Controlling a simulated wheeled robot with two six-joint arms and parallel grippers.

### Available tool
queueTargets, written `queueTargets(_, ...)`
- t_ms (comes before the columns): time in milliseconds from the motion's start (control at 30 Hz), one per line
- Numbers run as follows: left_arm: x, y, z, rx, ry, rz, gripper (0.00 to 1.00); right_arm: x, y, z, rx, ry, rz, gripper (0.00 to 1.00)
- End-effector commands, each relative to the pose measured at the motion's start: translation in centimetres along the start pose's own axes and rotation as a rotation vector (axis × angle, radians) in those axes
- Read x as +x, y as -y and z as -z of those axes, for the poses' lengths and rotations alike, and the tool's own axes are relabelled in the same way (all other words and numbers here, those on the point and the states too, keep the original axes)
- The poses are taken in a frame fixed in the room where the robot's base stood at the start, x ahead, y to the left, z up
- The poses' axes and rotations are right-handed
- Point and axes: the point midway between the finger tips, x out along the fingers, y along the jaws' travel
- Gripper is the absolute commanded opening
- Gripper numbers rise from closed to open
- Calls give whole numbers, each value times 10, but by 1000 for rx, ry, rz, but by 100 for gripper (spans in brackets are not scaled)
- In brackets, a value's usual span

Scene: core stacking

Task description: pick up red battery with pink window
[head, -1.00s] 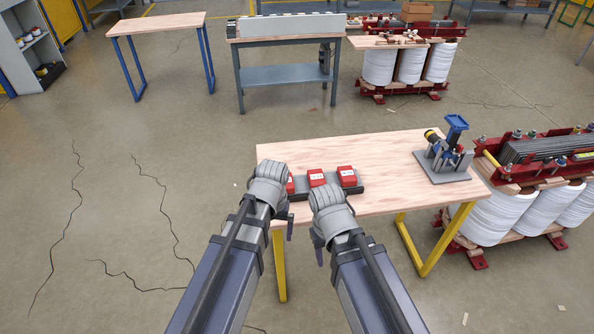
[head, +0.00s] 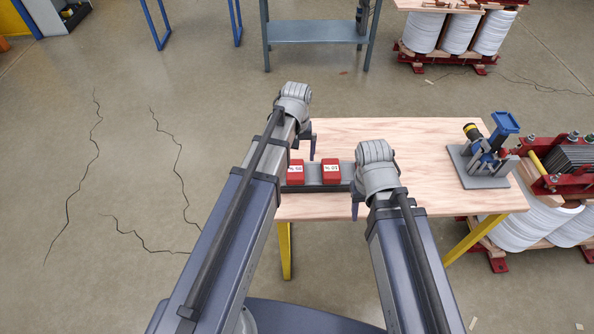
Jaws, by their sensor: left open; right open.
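Two red batteries show on a dark grey holder (head: 318,187) near the table's left front edge: a left red battery (head: 296,171) and a right red battery (head: 331,171). Each has a small pale patch on its face; I cannot tell whether either patch is a pink window. My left gripper (head: 310,146) is open and empty, just behind and above the left battery. My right gripper (head: 356,205) is open and empty at the right end of the holder, and its wrist hides that end.
The wooden table (head: 420,135) is clear behind the holder and in its middle. A grey stand with a blue-topped tool (head: 490,155) sits at its right end. A transformer with white coils (head: 540,215) stands to the right of the table.

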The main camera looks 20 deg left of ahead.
Motion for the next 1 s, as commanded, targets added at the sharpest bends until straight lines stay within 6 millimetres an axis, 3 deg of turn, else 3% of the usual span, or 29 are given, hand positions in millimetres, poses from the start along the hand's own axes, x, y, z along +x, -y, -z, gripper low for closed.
queueTargets(167,21,0,0,1,0,0,100,21,2,2,0,0,0,50)
queueTargets(467,26,1,0,1,0,0,100,26,2,2,0,0,0,50)
queueTargets(833,69,5,-1,1,0,0,100,68,6,4,0,0,0,50)
queueTargets(1000,74,5,-1,1,0,0,100,74,7,5,0,0,0,50)
